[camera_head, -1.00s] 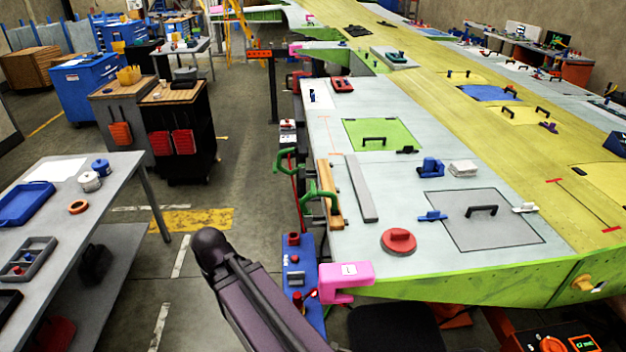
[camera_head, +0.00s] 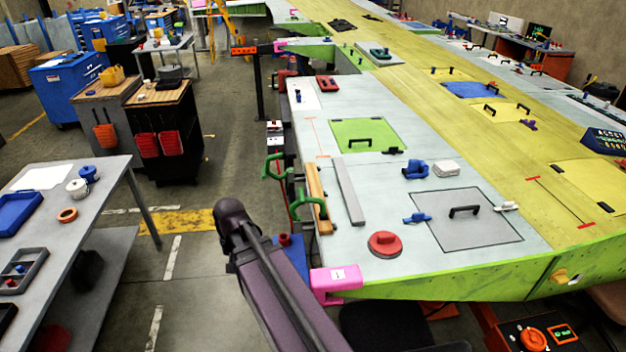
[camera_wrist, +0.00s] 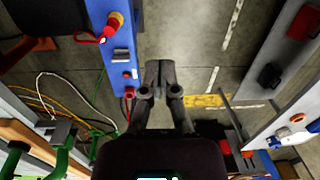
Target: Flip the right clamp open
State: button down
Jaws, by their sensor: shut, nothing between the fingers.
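A grey square panel (camera_head: 430,240) with a black handle lies on the wing's near part. A small blue clamp-like piece (camera_head: 417,218) sits at its left edge and a small pale one (camera_head: 507,206) at its right edge. Two green clamps, a farther one (camera_head: 273,167) and a nearer one (camera_head: 308,204), hold a wooden strip at the wing's left edge. Part of a green clamp also shows in the wrist view (camera_wrist: 63,160). My gripper (camera_wrist: 160,66) is shut and empty, over the floor beside a blue post. In the head view my arm hides the gripper.
The blue post (camera_wrist: 120,60) with red knobs stands close left of my gripper in the wrist view. A pink bracket (camera_head: 336,280) caps the wing's near corner. A grey workbench (camera_head: 105,190) stands left; open floor lies between it and the wing.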

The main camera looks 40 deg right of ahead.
jog(key=w+d+r+m+y+p, duration=0.1)
jog(key=d+r+m+p, duration=0.4)
jog(key=d, duration=0.3)
jog(key=w+d+r+m+p, duration=0.1)
jog(key=d+r+m+p, duration=0.3)
jog(key=d+r, duration=0.3)
jog(key=m+t+p, duration=0.1)
jog(key=m+p, duration=0.8)
jog(key=m, duration=0.1)
send_near(311, 198)
jog(key=s+d+r, duration=0.3)
jog(key=d, duration=0.1)
jog(key=shift+w+f+y, duration=0.15)
jog(key=shift+w+y, duration=0.1)
jog(key=shift+y, duration=0.15)
jog(key=shift+f+b, duration=0.2)
jog(key=shift+b, duration=0.15)
jog(key=b+x, duration=0.9)
jog(key=x, duration=0.1)
jog(key=shift+w+b, duration=0.25)
jog(key=shift+b, duration=0.15)
jog(key=shift+w+a+r, duration=0.15)
jog(key=shift+w+a, duration=0.15)
jog(key=shift+a, duration=0.15)
jog(key=shift+w+a+r, duration=0.15)
jog(key=shift+w+a, duration=0.1)
jog(key=shift+a, duration=0.2)
jog(key=shift+w+a, duration=0.5)
jog(key=shift+a, duration=0.3)
